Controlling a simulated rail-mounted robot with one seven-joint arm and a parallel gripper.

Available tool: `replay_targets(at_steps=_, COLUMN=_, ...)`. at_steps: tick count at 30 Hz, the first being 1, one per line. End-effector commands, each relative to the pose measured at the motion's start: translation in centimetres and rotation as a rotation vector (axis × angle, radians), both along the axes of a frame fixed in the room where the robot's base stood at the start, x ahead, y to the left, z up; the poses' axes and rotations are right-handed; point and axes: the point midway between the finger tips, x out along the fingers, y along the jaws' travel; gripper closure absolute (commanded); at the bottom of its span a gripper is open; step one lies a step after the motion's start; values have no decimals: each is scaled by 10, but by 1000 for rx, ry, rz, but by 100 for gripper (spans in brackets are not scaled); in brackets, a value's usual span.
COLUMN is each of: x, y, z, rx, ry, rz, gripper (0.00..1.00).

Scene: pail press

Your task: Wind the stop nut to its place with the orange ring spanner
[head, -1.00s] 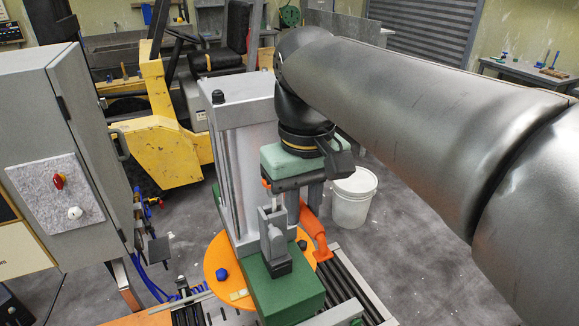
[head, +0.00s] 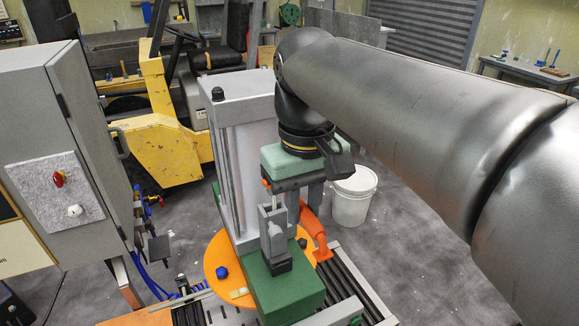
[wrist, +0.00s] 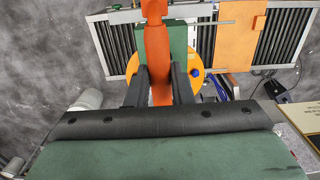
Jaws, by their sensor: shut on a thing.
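The orange ring spanner (wrist: 157,62) runs lengthwise between the two dark fingers of my gripper (wrist: 160,78) in the wrist view. My gripper is shut on it. In the head view my gripper hangs beside the grey press column, and part of the orange spanner (head: 317,238) shows below it, above the machine bed. The stop nut cannot be made out in either view; my gripper and the press parts may hide it.
The grey press column (head: 240,150) stands left of my gripper. A green block (head: 287,297) lies below, over an orange round plate (head: 215,262). A grey cabinet (head: 100,150) is at the left. A white pail (head: 353,197) stands on the floor behind right.

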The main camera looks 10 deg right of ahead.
Motion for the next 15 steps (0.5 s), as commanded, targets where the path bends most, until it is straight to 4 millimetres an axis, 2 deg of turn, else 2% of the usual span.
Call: replay_targets(at_steps=15, x=0, y=0, z=-17, rx=1, ry=-2, rz=0, gripper=100)
